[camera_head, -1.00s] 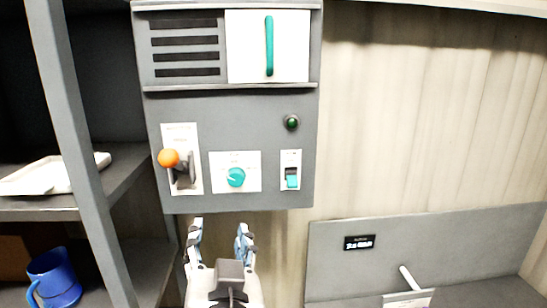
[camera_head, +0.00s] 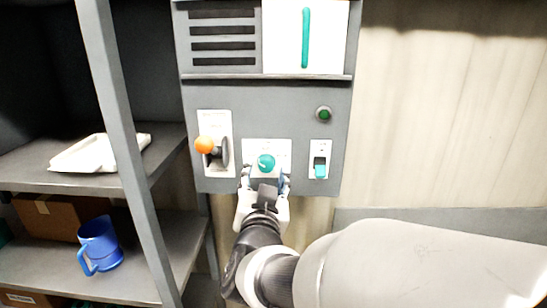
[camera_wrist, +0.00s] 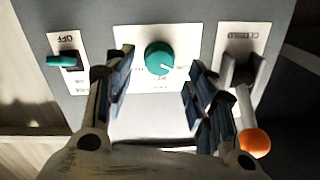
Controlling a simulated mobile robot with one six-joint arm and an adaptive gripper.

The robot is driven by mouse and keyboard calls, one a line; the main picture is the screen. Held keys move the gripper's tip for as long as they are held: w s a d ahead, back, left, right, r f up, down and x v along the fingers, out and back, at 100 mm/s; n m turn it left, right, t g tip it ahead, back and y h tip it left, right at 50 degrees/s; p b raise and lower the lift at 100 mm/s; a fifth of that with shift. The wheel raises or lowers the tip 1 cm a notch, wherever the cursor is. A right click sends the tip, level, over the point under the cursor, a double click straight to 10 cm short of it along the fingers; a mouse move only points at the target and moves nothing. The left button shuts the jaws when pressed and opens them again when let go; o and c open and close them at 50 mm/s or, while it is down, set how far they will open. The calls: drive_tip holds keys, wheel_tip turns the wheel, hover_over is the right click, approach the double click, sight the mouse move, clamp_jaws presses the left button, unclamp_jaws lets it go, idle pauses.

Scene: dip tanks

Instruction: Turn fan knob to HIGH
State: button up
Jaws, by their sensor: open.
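The teal fan knob (camera_head: 266,163) sits on a white plate in the lower middle of the grey control panel (camera_head: 270,100). It also shows in the wrist view (camera_wrist: 159,58), with small dark marks around it that I cannot read clearly. My gripper (camera_head: 265,181) is just below the knob in the head view. In the wrist view my gripper (camera_wrist: 158,90) is open, with one finger to each side of the knob and the fingertips apart from it. Nothing is between the fingers except the view of the plate and knob.
An orange-balled lever (camera_head: 204,145) is left of the knob; its ball (camera_wrist: 254,143) appears close beside a finger in the wrist view. A teal rocker switch (camera_head: 320,168) and a green lamp (camera_head: 324,114) are on the right. Shelves with a blue mug (camera_head: 99,246) stand left.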

sight(266, 167)
drive_tip(key=shift+w, duration=1.75)
drive_tip(key=shift+c, duration=0.5)
drive_tip(key=c, duration=1)
